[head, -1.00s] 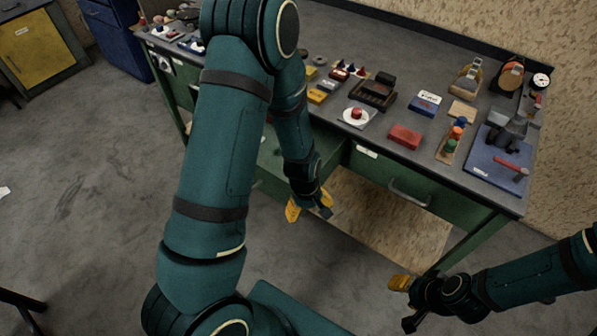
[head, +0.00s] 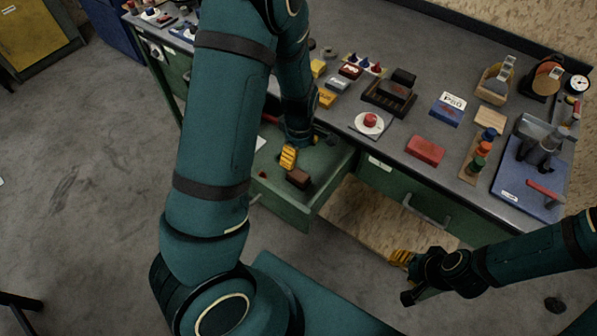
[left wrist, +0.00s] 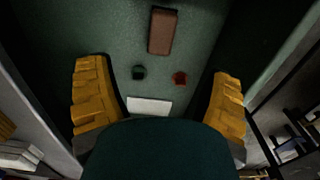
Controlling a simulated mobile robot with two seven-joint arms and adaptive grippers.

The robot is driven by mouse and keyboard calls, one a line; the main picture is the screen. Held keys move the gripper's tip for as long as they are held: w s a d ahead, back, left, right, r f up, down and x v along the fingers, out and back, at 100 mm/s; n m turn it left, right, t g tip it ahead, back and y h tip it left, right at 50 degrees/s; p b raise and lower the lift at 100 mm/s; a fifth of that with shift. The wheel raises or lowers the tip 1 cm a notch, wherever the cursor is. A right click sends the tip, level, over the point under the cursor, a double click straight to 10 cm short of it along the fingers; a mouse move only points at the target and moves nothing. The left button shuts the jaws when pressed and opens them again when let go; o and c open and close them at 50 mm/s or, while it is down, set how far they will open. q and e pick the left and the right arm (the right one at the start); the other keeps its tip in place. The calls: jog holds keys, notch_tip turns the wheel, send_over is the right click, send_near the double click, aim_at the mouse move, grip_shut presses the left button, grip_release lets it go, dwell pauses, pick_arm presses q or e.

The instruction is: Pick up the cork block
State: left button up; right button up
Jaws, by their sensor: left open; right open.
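A brown rectangular block (head: 298,178), which looks like the cork block, lies in the open green drawer (head: 279,203). In the left wrist view the block (left wrist: 162,31) lies on the drawer floor at top centre, beyond the fingertips. My left gripper (head: 304,149) is over the drawer, pointing down, behind the block in the head view. It is open and empty; its yellow fingers (left wrist: 160,75) stand wide apart on either side. My right gripper (head: 405,278) is open and empty, low in front of the bench.
A small dark cube (left wrist: 138,72), a red piece (left wrist: 179,77) and a white card (left wrist: 149,106) lie in the drawer between my fingers. Drawer walls rise on both sides.

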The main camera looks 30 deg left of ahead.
aim_at(298, 174)
pick_arm(q)
notch_tip(298, 174, down, 8)
jog(key=shift+r+b, duration=0.2)
jog(key=shift+b, duration=0.75)
jog(key=shift+s+a+f+b, duration=0.1)
jog(key=shift+f+b, duration=0.75)
jog(key=shift+f, duration=1.8)
jog(key=shift+r, duration=0.1)
jog(key=c, duration=1.3)
